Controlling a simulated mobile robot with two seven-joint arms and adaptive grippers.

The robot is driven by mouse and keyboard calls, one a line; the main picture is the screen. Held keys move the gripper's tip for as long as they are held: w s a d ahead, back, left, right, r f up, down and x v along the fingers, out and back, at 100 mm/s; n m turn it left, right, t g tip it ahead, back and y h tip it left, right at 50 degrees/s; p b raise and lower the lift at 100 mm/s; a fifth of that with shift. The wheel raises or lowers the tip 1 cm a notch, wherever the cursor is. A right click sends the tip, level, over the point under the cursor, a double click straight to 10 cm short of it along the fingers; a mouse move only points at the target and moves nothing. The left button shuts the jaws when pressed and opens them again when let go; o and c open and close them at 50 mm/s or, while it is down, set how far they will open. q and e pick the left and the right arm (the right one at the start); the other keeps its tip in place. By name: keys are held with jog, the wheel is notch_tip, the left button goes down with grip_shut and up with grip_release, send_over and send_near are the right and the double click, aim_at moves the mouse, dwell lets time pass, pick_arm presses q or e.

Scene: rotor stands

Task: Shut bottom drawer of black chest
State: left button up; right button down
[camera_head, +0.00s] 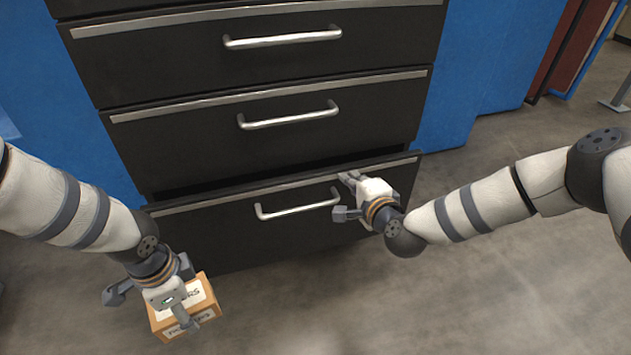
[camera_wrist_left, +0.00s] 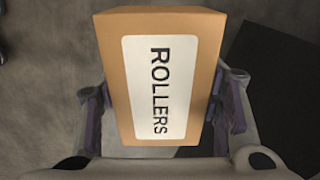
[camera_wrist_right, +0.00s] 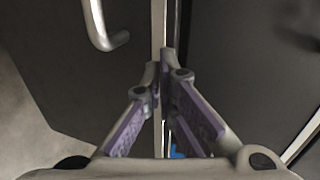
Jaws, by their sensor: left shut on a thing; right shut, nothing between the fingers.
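The black chest (camera_head: 240,75) stands in front of me. Its bottom drawer (camera_head: 225,235) is pulled out a little, with a dark gap behind its top edge. The drawer's silver handle (camera_head: 297,208) is level across its front. My right gripper (camera_head: 346,180) is shut and empty, fingertips at the drawer's top edge, right of the handle. In the right wrist view its closed tips (camera_wrist_right: 162,70) lie over the pale edge strip; whether they touch is unclear. My left gripper (camera_head: 180,312) is shut on a cardboard box (camera_wrist_left: 160,25) labelled ROLLERS, low at the left.
The drawers above, such as the one with the middle handle (camera_head: 288,116), look shut. Blue surfaces (camera_head: 455,80) flank the chest. The grey floor (camera_head: 480,290) in front and to the right is clear.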

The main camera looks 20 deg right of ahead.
aim_at(344, 167)
jog(key=shift+w, duration=0.2)
